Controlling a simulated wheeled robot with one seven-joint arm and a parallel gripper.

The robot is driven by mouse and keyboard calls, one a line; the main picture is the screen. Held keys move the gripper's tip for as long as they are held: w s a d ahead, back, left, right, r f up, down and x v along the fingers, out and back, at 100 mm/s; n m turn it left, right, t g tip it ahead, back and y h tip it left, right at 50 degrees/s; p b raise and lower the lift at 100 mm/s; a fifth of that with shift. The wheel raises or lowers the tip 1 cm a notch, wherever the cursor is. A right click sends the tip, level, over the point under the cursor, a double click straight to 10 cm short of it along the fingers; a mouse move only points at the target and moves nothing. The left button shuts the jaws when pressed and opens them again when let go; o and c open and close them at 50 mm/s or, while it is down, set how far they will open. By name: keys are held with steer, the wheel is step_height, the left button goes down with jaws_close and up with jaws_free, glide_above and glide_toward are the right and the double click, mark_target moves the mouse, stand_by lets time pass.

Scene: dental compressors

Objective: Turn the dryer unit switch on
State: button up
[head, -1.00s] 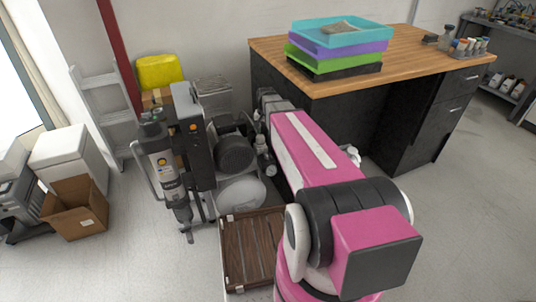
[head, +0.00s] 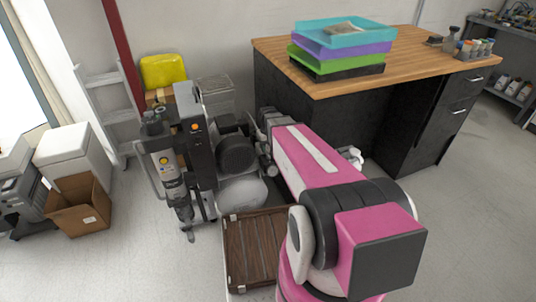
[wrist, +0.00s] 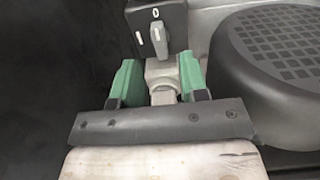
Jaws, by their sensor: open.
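In the wrist view a rotary switch (wrist: 159,36) shows at the top: a grey knob with a white line on a black plate. An O mark is above the knob and an I mark is to its left; the knob stands upright, towards the O. My gripper (wrist: 160,70) is open, its two green fingers just short of the knob, one to each side of its line. A pale grey fitting shows between the fingers; I cannot tell any contact. In the head view a dark upright cabinet (head: 196,140) with an orange light stands among the compressor parts. The fingers are not clear there.
A round black ribbed cover (wrist: 280,60) lies close to the right finger. In the head view, a grey filter cylinder (head: 167,165), a wooden slatted crate (head: 254,250) and a wood-topped desk (head: 410,70) surround my arm. Open floor lies at left front.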

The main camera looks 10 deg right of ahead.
mark_target(268, 154)
steer(key=shift+f, duration=2.15)
jaws_close()
